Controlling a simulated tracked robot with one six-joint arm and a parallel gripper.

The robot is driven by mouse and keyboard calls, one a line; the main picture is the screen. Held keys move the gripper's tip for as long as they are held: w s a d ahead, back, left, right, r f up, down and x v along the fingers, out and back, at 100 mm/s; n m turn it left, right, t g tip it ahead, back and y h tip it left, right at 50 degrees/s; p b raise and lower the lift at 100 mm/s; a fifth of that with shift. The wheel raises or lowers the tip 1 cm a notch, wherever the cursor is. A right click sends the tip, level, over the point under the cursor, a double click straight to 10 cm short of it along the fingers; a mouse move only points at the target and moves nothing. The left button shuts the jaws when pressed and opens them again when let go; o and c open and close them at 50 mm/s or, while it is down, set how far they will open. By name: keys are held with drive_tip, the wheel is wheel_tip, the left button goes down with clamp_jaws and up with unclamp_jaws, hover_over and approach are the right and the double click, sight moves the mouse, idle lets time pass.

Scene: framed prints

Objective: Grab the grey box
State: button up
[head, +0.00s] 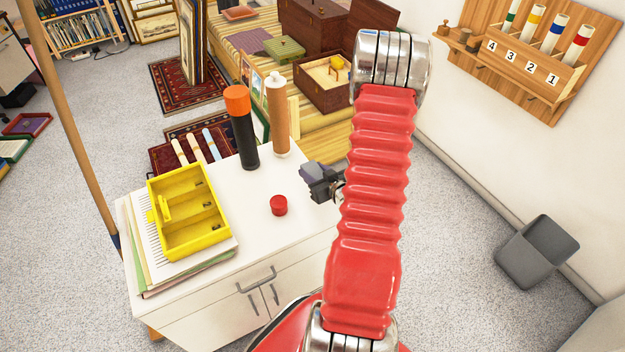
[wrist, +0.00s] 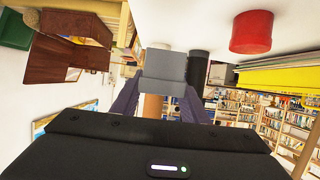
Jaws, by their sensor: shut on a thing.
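The grey box (wrist: 165,66) is a small plain block between the two dark fingers of my gripper (wrist: 163,100) in the wrist view. My gripper is shut on it. In the head view the grey box (head: 314,169) shows at the end of my gripper (head: 322,184), by the right back edge of the white cabinet top (head: 255,225). My red arm is to the right of it. I cannot tell whether the box touches the cabinet top.
A red cap (head: 279,205) lies near my gripper on the cabinet. A black tube with an orange cap (head: 242,130) and a brown tube (head: 278,115) stand behind. A yellow tray (head: 187,212) lies on papers at left. A grey bin (head: 538,252) is on the floor at right.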

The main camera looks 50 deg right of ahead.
drive_tip(key=shift+r, duration=1.05)
